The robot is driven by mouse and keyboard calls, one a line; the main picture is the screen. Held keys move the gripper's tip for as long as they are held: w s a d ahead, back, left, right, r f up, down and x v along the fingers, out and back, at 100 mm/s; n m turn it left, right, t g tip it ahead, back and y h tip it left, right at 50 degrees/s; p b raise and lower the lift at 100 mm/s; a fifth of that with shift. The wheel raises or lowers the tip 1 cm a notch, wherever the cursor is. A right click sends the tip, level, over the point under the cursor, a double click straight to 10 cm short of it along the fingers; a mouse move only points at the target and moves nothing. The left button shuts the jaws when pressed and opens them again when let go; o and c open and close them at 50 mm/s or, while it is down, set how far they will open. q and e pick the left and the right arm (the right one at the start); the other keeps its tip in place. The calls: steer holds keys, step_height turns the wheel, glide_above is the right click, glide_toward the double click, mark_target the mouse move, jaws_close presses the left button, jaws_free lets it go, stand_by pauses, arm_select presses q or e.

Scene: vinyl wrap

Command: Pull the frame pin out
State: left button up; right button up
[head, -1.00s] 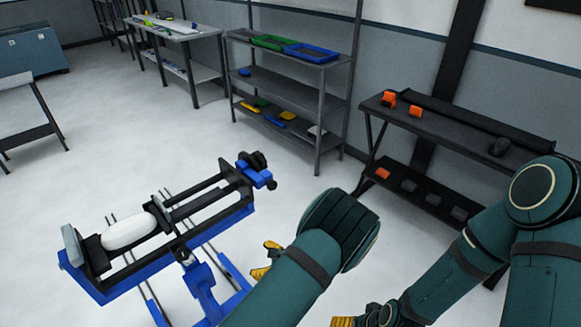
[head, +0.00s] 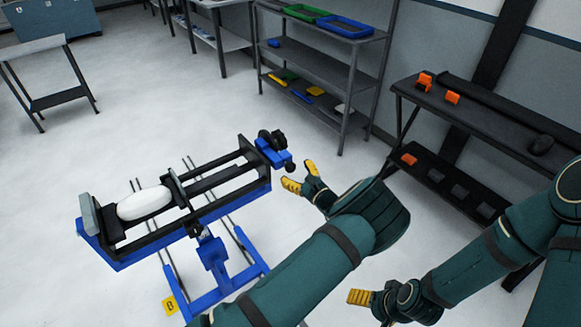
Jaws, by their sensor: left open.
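A frame (head: 180,226) of blue and black bars stands on a blue base, left of my arms. A white rounded object (head: 144,203) lies in its left half. A blue block (head: 272,153) with black knobs (head: 270,138) sits at its far right end; I cannot tell which part is the frame pin. My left gripper (head: 301,177) has its yellow fingers spread apart, empty, just right of and apart from that block. My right gripper (head: 362,298) is low in the view, with yellow finger pads showing; whether it is open is unclear.
A dark workbench (head: 480,119) with orange pieces stands at the right. A grey shelf rack (head: 330,75) with coloured trays is at the back. A small table (head: 62,98) stands at the far left.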

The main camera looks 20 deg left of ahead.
mark_target(292, 169)
arm_select(q)
steer(key=shift+x, duration=1.75)
jaws_close()
